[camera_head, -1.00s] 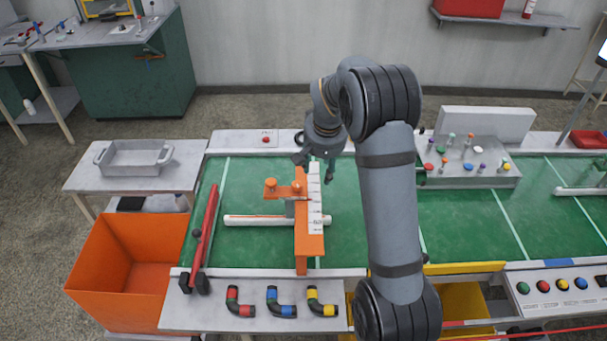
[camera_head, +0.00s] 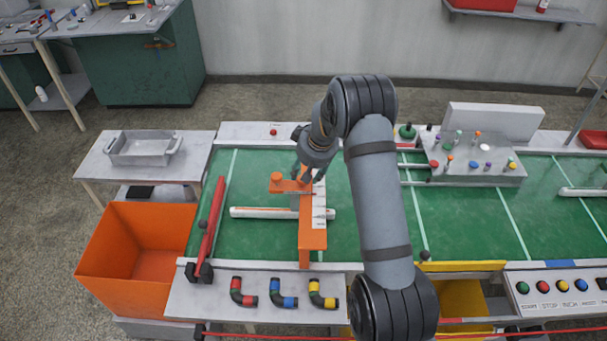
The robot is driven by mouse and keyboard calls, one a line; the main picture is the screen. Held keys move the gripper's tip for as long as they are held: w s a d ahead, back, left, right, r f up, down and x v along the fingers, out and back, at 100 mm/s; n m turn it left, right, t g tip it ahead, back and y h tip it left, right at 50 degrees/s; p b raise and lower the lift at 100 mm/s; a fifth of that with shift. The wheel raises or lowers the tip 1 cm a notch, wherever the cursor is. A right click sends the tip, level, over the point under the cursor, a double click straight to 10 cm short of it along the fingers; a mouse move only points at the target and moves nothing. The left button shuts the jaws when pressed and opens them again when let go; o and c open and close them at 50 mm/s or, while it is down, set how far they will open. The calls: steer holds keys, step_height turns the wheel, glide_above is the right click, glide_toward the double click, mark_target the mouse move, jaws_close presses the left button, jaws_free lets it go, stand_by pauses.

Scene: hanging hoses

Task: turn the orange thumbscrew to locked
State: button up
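An orange clamp fixture (camera_head: 313,238) stands on the green worktop, with a white scale strip (camera_head: 319,205) along its top. A flat orange arm (camera_head: 287,187) sticks out to its left over a white tube (camera_head: 262,212). An orange round knob (camera_head: 277,177) stands at the arm's left end. A second orange knob, apparently the thumbscrew (camera_head: 305,177), sits by the fixture's upper end, partly hidden by my gripper. My gripper (camera_head: 308,177) points down over this second knob, its fingers apart on either side. Whether they touch it cannot be told.
A red bar (camera_head: 207,230) with black ends lies to the left. Red, blue and yellow banded elbows (camera_head: 283,294) lie in front. An orange bin (camera_head: 135,250) stands at left. A pegged block (camera_head: 475,160) is at right.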

steer(key=shift+p+x, duration=0.55)
steer(key=shift+x, duration=1.8)
steer(key=c, duration=0.3)
steer(key=c, duration=0.8)
steer(key=shift+o, duration=0.2)
steer(key=shift+a, duration=0.1)
